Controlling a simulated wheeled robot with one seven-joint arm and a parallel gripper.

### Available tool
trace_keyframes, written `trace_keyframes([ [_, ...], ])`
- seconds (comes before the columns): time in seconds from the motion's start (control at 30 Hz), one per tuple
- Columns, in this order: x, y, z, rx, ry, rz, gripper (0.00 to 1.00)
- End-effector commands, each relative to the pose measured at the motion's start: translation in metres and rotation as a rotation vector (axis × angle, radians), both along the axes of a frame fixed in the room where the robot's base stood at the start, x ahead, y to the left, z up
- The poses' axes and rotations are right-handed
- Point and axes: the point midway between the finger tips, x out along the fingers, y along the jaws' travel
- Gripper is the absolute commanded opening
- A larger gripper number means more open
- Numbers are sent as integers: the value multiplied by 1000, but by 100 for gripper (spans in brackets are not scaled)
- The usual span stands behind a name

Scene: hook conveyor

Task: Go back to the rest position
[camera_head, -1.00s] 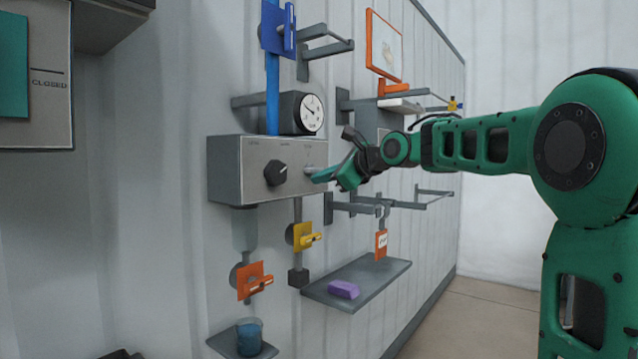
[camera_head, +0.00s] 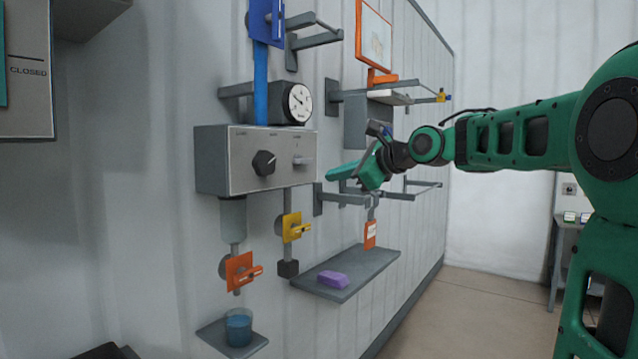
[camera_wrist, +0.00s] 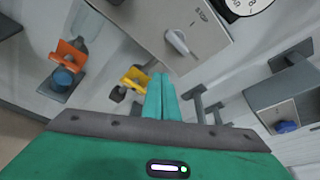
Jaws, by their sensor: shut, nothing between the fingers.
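My gripper (camera_head: 331,174) is green, shut and empty. In the head view its tips are just right of the grey control box (camera_head: 225,160), apart from it as far as I can tell. The box carries a black knob (camera_head: 264,163) and a light grey lever (camera_head: 303,160) at its right end. In the wrist view the shut fingers (camera_wrist: 162,78) point toward the wall, below the lever (camera_wrist: 180,42).
A purple block (camera_head: 333,279) lies on a longer shelf (camera_head: 372,267). Wall brackets (camera_head: 345,199) stand behind my gripper.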

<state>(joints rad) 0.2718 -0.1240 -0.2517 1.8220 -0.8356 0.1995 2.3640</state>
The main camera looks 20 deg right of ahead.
Motion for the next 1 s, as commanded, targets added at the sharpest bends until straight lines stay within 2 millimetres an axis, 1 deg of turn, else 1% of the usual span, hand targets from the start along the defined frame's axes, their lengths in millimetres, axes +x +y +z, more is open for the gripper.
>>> trace_keyframes([
  [0.1, -8, -5, 3, 0, 0, 0, 0],
  [0.2, -11, -7, 4, 0, 0, 0, 0],
  [0.77, -12, -7, 2, -10, 4, 0, 0],
  [0.87, -17, -11, -12, -72, 18, -2, 0],
  [0.97, -28, -21, -39, -204, 51, 2, 0],
  [1.0, -35, -25, -53, -273, 72, 9, 0],
])
